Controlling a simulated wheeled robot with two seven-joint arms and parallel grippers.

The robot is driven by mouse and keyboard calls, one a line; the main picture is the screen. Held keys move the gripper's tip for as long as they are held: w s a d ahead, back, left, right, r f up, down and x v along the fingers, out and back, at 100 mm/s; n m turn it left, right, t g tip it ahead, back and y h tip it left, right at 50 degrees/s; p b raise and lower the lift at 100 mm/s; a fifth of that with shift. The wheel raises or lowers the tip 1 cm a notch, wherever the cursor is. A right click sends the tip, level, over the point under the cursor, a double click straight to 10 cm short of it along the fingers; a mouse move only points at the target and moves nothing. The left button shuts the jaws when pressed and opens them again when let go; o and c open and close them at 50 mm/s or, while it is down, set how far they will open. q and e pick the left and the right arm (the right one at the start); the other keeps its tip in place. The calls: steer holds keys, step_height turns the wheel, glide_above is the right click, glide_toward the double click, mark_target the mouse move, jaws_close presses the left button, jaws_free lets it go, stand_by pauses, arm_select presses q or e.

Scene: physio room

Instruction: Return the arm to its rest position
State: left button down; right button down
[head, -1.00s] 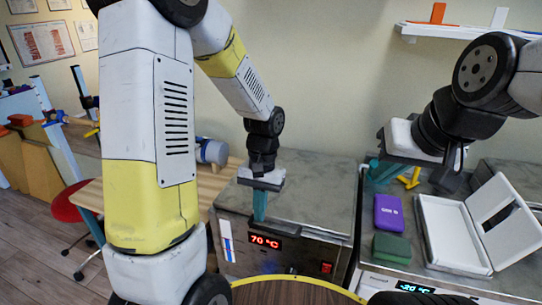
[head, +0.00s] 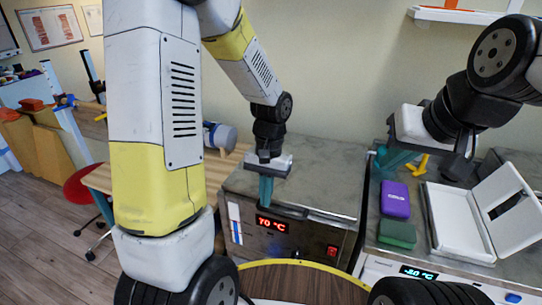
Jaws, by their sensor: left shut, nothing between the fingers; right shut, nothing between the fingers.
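My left arm comes in from the left and fills much of the head view. My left gripper (head: 266,188) points down in front of the grey heated unit (head: 310,190), near its front top edge, above the red "70 °C" display (head: 272,224). Its teal fingers are shut with nothing between them. My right gripper (head: 394,160) is at the upper right, above the right-hand counter, close to its back left. Its teal fingers are shut and empty, and partly hidden by its own body.
A purple box (head: 395,199) and a green block (head: 397,234) lie on the right counter beside an open white case (head: 458,224). A yellow item (head: 418,166) lies behind them. A red stool (head: 84,188) and wooden table (head: 100,178) stand left. A wall shelf (head: 465,16) is at upper right.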

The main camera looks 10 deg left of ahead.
arm_select(q)
steer(key=s+a+r+t+h, duration=0.1)
steer(key=s+r+t, duration=0.3)
steer(key=r, duration=0.6)
steer(key=s+a+r+n+t+h, duration=0.1)
steer(key=s+r+t, duration=0.3)
steer(key=r, duration=0.7)
steer(key=shift+s+a+n+h, duration=0.3)
steer(key=shift+s+a, duration=0.35)
steer(key=shift+a, duration=0.15)
